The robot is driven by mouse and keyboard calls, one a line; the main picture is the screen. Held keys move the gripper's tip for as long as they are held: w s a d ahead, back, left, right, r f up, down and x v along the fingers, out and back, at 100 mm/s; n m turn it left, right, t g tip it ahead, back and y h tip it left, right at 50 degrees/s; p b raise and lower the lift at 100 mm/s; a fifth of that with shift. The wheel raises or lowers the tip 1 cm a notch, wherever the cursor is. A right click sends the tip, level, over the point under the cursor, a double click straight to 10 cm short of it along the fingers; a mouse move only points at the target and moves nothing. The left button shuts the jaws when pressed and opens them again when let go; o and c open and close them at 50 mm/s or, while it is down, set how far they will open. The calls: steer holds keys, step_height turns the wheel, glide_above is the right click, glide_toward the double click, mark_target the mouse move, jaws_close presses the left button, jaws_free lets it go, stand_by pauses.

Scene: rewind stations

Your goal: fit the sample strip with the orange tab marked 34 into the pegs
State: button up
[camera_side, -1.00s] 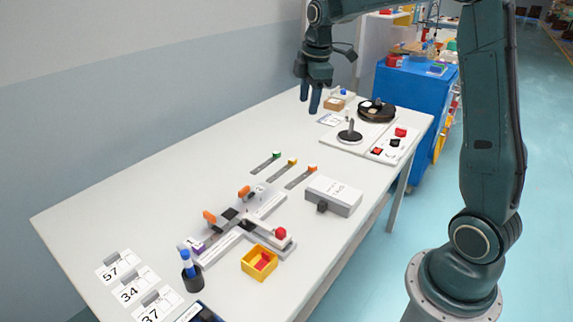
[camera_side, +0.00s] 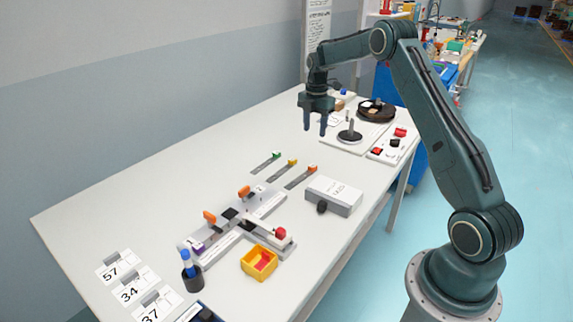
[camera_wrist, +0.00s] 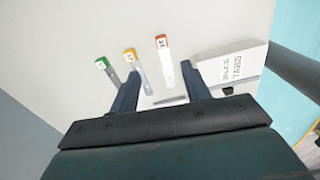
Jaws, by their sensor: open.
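Three thin sample strips lie side by side on the table, with a green, a yellow and an orange tab. The strip with the orange tab (camera_side: 312,169) is nearest the grey box; in the wrist view its tab (camera_wrist: 162,41) carries a small mark too blurred to read surely. My gripper (camera_side: 315,129) is open and empty, above the table beyond the strips in the side view. In the wrist view the orange-tabbed strip lies beyond and between my fingertips (camera_wrist: 160,74). The long grey fixture (camera_side: 215,247) stands nearer the side camera; its pegs are too small to make out.
A grey box (camera_side: 334,195) labelled for tabs stands beside the orange-tabbed strip. A yellow tray (camera_side: 259,262), a dark pen cup (camera_side: 191,277) and number cards (camera_side: 130,291) lie near the fixture. A reel (camera_side: 376,110) stands at the far end. The table's left side is clear.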

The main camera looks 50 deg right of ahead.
steer(key=shift+f, duration=0.15)
glide_above(313, 166)
steer(key=shift+w+d+f, duration=0.1)
steer(key=shift+f, duration=2)
steer(key=shift+w+d+f, duration=0.1)
steer(key=shift+f, duration=1.95)
steer(key=shift+s+a+f, duration=0.1)
steer(key=shift+a+f, duration=0.05)
steer(key=shift+f, duration=2.45)
jaws_close()
